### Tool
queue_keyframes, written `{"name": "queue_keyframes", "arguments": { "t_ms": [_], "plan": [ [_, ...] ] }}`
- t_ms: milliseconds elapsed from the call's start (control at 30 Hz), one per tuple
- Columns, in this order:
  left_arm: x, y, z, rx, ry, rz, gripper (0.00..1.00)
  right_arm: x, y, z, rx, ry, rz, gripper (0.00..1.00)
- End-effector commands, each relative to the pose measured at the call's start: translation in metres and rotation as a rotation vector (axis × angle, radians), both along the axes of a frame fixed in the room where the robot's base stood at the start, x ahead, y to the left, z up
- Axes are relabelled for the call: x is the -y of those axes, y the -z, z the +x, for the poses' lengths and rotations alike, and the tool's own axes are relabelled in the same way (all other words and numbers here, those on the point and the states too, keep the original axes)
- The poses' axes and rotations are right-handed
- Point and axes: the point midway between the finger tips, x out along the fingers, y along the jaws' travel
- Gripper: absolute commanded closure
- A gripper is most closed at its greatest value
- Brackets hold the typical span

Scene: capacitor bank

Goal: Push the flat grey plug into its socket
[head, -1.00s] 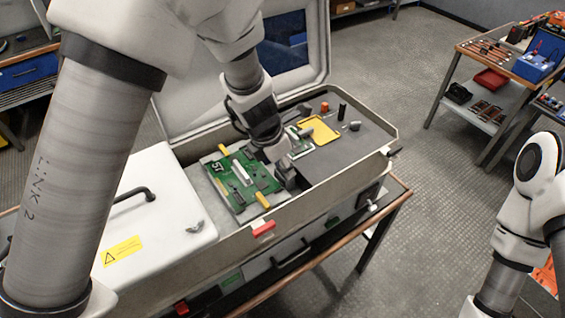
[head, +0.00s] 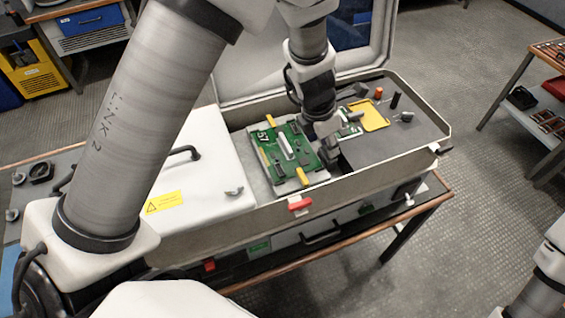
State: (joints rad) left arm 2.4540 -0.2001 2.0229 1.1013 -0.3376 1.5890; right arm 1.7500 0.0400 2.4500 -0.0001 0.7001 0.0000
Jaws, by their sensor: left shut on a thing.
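A green circuit board (head: 276,152) marked 57 lies in the open case, with yellow tabs at two edges and a long pale connector (head: 285,146) standing on it. My left gripper (head: 326,148) points down at the board's right edge. It is shut on a small grey piece (head: 331,157), which looks like the flat grey plug, mostly hidden by the fingers. The socket cannot be told apart, and I cannot tell whether the plug touches it. My right arm shows at the lower right; its gripper is out of view.
The case (head: 368,168) has a raised rim and an upright lid behind the arm. A white cover (head: 190,178) with a black handle lies left of the board. The grey deck at right holds a yellow tray (head: 374,115), a red-orange cap (head: 378,93) and a black post (head: 395,100).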

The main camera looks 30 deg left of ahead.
Motion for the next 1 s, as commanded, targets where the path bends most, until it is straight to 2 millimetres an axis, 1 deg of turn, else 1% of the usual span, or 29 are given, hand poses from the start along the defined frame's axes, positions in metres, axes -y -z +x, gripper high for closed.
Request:
{"name": "queue_keyframes", "arguments": {
  "t_ms": [33, 600, 1000],
  "plan": [
    [0.0, -0.007, 0.002, 0.005, -0.002, 0.0, 1.0, 0.0, -0.005, 0.0, 0.0, 0.0, 0.0, 0.0],
    [0.0, -0.033, 0.002, 0.006, -0.002, -0.001, 1.0, 0.0, -0.033, 0.0, 0.0, 0.0, 0.0, 0.0],
    [-0.001, -0.032, 0.001, 0.006, -0.002, -0.001, 1.0, 0.0, -0.031, 0.0, 0.0, 0.0, 0.0, 0.0]
  ]
}}
